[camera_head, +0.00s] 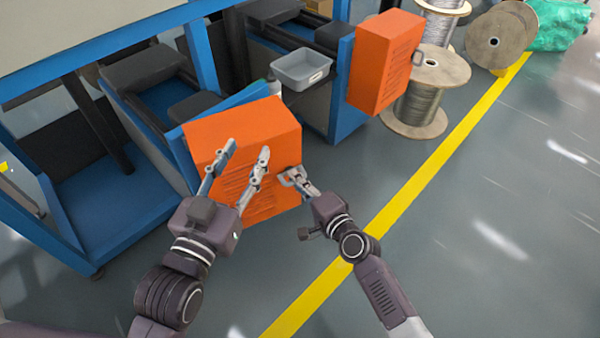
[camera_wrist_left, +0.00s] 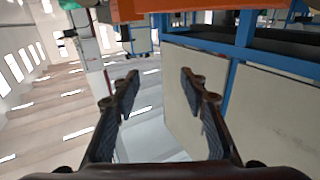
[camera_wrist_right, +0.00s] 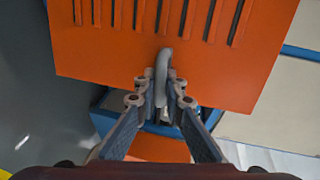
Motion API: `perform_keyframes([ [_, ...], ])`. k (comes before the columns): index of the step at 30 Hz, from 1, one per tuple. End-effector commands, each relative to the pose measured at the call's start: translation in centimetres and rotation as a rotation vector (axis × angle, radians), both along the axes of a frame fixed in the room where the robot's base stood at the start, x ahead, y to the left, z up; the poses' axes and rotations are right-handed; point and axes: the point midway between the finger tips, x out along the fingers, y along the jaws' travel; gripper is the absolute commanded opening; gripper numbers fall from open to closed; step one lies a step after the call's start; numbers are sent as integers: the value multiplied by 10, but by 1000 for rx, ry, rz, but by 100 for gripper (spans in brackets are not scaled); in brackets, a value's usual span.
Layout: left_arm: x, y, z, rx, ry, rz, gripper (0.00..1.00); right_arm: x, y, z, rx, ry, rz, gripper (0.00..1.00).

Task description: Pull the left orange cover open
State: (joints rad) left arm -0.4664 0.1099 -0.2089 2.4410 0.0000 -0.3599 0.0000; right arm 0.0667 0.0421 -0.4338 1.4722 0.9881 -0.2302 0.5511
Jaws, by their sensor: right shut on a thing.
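The left orange cover (camera_head: 250,140) is a slotted box-shaped panel on the blue machine, and it stands swung partly out from the frame. My right gripper (camera_head: 290,174) is at its right edge, shut on the grey handle (camera_wrist_right: 163,78) of the cover. In the right wrist view the fingers close around the handle, under the slots of the orange cover (camera_wrist_right: 200,60). My left gripper (camera_head: 242,155) is open and empty in front of the cover's face in the head view. In the left wrist view its fingers (camera_wrist_left: 158,90) are spread with nothing between them.
A second orange cover (camera_head: 380,62) stands to the right, with a grey bin (camera_head: 301,70) between the two. Cable spools (camera_head: 425,90) and a green bundle (camera_head: 560,25) are at the back right. The floor right of the yellow line (camera_head: 420,185) is clear.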

Motion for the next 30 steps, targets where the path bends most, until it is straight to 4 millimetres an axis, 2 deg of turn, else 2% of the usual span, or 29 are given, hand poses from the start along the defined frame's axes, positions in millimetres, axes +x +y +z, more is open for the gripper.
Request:
perform_keyframes([
  [3, -2, 4, -22, 27, 107, 7, 40, -16, 3, -2, -5, 7, 5, 0],
  [9, -10, 11, -57, 66, 258, 17, 40, -35, 8, -3, -5, 7, 6, 0],
  [14, -14, 13, -67, 76, 301, 20, 40, -39, 9, -3, -5, 6, 6, 0],
  [22, -14, 13, -68, 76, 302, 20, 40, -40, 9, -3, -4, 6, 6, 0],
  [23, -14, 13, -68, 76, 302, 20, 40, -40, 9, -3, -4, 6, 6, 11],
  [27, -14, 13, -67, 76, 301, 20, 40, -39, 9, -3, -4, 5, 5, 26],
  [30, -14, 13, -67, 76, 301, 20, 40, -39, 9, -2, -3, 4, 4, 27],
])
